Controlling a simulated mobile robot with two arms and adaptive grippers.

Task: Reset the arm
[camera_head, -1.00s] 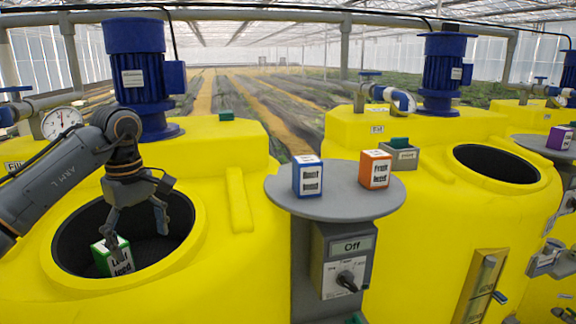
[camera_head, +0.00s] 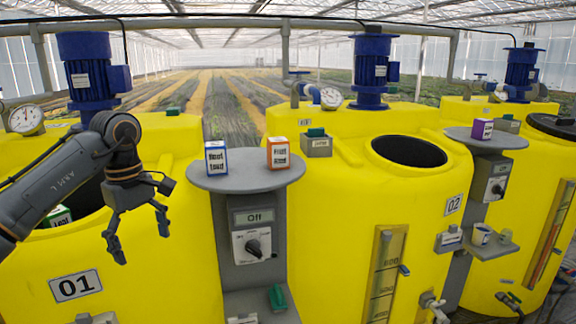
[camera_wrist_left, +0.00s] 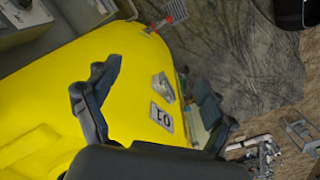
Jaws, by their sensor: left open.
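My left arm (camera_head: 60,180) comes in from the left, its gripper (camera_head: 141,243) hanging open and empty in front of the yellow tank marked 01 (camera_head: 180,270). My right gripper is not in view.
A grey round stand (camera_head: 245,178) right of the gripper holds a blue carton (camera_head: 216,158) and an orange carton (camera_head: 277,153). Below it is a control box (camera_head: 254,236) reading Off. Tank 02 (camera_head: 340,200) has an open hatch. A purple carton (camera_head: 483,129) stands farther right.

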